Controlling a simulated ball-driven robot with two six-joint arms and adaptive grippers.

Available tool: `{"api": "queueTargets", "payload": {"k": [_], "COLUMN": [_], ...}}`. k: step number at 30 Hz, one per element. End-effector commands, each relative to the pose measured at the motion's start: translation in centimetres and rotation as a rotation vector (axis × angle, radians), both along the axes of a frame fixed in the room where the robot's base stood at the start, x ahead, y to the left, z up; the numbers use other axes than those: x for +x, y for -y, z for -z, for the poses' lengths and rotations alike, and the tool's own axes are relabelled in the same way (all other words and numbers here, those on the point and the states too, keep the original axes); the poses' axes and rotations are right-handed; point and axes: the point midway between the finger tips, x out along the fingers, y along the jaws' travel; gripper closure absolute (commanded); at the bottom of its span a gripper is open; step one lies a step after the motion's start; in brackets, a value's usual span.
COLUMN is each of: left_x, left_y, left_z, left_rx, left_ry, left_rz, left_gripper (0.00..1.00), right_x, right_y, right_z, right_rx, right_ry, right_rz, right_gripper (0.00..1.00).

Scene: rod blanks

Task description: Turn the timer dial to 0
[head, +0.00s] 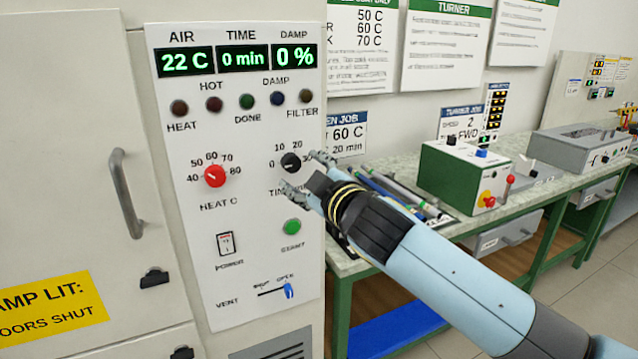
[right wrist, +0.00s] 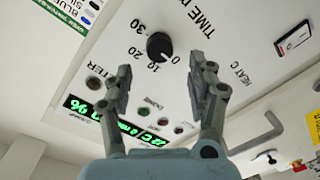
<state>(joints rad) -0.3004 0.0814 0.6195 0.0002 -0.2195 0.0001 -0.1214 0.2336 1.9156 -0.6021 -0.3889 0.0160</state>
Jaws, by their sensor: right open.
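The black timer dial (head: 290,163) sits on the white control panel, right of the red heat dial. Marks 0, 10 and 20 show around it in the head view. The dial also shows in the right wrist view (right wrist: 160,46), with marks 0 to 30. I cannot clearly tell where its pointer stands. The TIME display (head: 243,58) reads 0 min. My right gripper (head: 304,173) is open and empty in front of the dial. In the right wrist view its fingertips (right wrist: 163,78) are apart, with the dial seen beyond and between them. My left gripper is not in view.
The red heat dial (head: 215,174), green start button (head: 292,227), power switch (head: 226,243) and blue vent lever (head: 289,291) are on the same panel. A door handle (head: 126,193) stands out at left. A bench with rods (head: 385,190) and a green box (head: 462,176) is at right.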

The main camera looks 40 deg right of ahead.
Motion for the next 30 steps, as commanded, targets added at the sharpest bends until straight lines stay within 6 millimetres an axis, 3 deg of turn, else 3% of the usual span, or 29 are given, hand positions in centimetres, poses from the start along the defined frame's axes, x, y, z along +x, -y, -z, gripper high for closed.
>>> {"api": "queueTargets", "payload": {"k": [3,10,30], "left_x": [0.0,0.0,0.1], "left_y": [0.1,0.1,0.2], "left_z": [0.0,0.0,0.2], "left_rx": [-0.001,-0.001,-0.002], "left_ry": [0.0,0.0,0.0], "left_rz": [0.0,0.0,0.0], "left_gripper": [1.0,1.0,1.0], "right_x": [-2.7,-5.9,-6.5], "right_y": [-0.6,-1.3,-1.4], "right_z": [-0.1,-0.3,-0.3], "right_rx": [-0.001,-0.001,0.001], "right_ry": [-0.002,-0.001,0.002], "right_rz": [-0.001,-0.001,0.0], "right_gripper": [0.43,0.43,0.43]}}
